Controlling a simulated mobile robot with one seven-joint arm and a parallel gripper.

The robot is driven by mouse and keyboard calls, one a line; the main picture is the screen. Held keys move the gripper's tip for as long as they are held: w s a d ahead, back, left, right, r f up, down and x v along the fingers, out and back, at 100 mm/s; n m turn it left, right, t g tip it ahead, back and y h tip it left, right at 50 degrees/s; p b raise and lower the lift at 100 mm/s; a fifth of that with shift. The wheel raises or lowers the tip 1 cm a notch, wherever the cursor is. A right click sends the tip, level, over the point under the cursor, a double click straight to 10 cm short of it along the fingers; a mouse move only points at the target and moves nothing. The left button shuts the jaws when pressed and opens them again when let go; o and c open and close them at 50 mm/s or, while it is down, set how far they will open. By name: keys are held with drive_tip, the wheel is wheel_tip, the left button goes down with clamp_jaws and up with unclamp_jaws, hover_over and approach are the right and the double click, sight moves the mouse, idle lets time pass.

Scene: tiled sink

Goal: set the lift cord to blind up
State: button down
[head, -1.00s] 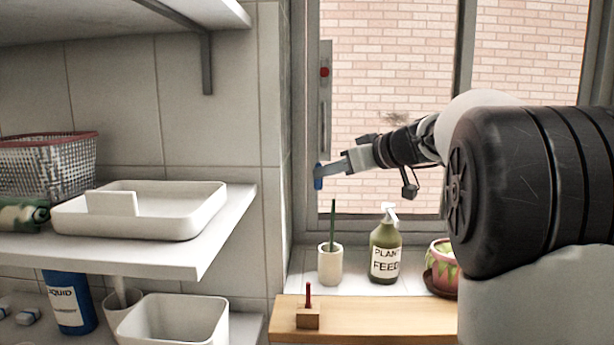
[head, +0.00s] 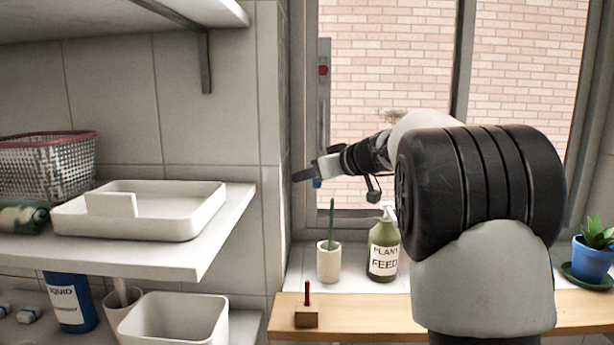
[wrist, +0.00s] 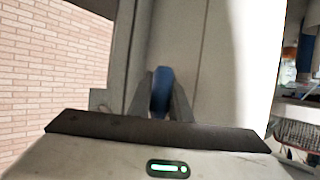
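A blue handle (head: 317,183), which looks like the grip of the lift cord, is at the left side of the window. My gripper (head: 304,172) has its fingers around it, and the finger tips reach a little past it to the left. In the wrist view the blue handle (wrist: 161,90) shows upright between the two fingers of my gripper (wrist: 162,78). The gap beside it is too small to tell whether they press on it. A grey vertical strip (head: 324,110) with a red knob (head: 323,70) is on the window frame above. No cord can be made out.
On the sill below stand a white cup with a green stick (head: 329,260) and a plant feed bottle (head: 384,248). A wooden block with a red peg (head: 307,318) is on the ledge. A shelf with a white tray (head: 140,215) is at the left. A potted plant (head: 592,250) is at the right.

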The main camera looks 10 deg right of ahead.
wheel_tip(320, 180, down, 5)
drive_tip(key=b, duration=0.5)
drive_tip(key=shift+b, duration=0.4)
drive_tip(key=c, duration=2)
unclamp_jaws()
drive_tip(key=shift+o, duration=0.4)
drive_tip(key=shift+r, duration=0.15)
wheel_tip(320, 180, up, 10)
drive_tip(key=p, duration=0.2)
drive_tip(key=shift+p, duration=0.3)
drive_tip(key=shift+s, duration=0.1)
